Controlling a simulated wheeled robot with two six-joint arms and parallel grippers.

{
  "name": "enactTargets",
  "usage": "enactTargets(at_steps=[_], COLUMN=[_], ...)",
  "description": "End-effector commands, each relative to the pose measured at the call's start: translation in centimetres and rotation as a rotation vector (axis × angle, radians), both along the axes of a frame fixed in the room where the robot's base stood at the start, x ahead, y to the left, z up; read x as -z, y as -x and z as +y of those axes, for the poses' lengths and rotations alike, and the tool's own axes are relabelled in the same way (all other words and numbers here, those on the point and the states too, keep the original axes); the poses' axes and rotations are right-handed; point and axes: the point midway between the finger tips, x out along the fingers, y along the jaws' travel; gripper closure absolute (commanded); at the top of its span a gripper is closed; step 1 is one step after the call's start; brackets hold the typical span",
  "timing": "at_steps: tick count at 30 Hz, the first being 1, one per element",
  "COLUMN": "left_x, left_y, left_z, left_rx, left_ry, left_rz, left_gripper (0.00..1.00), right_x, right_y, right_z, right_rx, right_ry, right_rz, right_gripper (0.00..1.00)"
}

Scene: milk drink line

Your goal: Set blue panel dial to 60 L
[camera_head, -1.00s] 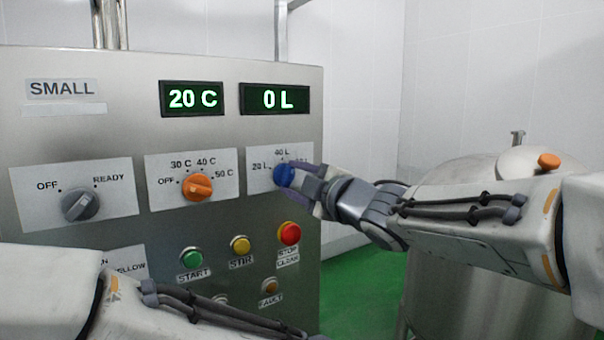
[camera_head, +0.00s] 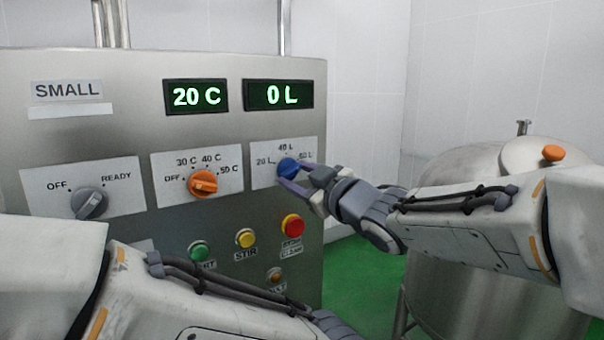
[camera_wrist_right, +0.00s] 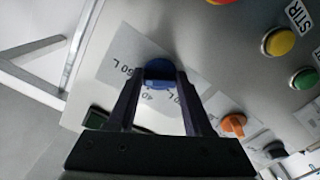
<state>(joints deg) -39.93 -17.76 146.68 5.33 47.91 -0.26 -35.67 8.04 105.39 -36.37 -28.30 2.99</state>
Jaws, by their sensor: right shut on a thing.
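The blue dial (camera_head: 288,167) sits on a white plate (camera_head: 263,182) marked 20 L, 40 L and 60 L, at the right of the steel panel. My right gripper (camera_head: 295,178) is shut on the blue dial from the right. In the right wrist view, its two dark fingers (camera_wrist_right: 158,92) are on either side of the blue dial (camera_wrist_right: 159,71). The dial's pointer is hard to make out behind the fingers. The display (camera_head: 278,95) above reads 0 L. My left forearm crosses the lower left; its gripper is out of frame.
An orange dial (camera_head: 204,183) and a grey dial (camera_head: 90,203) are left of the blue one. Green (camera_head: 199,251), yellow (camera_head: 246,238) and red (camera_head: 292,225) buttons lie below. A steel tank (camera_head: 470,165) stands at the right, behind my right arm.

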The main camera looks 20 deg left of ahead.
Motion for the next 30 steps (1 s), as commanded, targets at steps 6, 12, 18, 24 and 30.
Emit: enactTargets(at_steps=[6, 12, 18, 24, 30], left_x=[-0.06, -0.06, -0.06, -0.06, 0.42], left_y=[0.0, 0.0, 0.0, 0.0, 0.0], left_z=[0.01, 0.01, 0.01, 0.01, 0.0], left_rx=[0.0, 0.0, 0.0, 0.0, -0.001], left_ry=[0.0, 0.0, 0.0, 0.0, 0.0], left_rz=[0.0, 0.0, 0.0, 0.0, 0.0], left_gripper=[0.5, 0.5, 0.5, 0.5, 0.5], right_x=[0.06, 0.09, 0.1, 0.06, 0.11], right_y=[0.06, 0.06, 0.06, 0.03, 0.51], right_z=[0.07, 0.08, 0.07, 0.04, -0.67], right_rx=[-0.002, -0.002, -0.002, -0.001, 0.0], right_ry=[-0.01, -0.01, -0.01, -0.009, -0.01], right_rz=[0.013, 0.015, 0.014, 0.013, 0.011], right_gripper=[1.0, 1.0, 0.19, 0.19, 0.19])
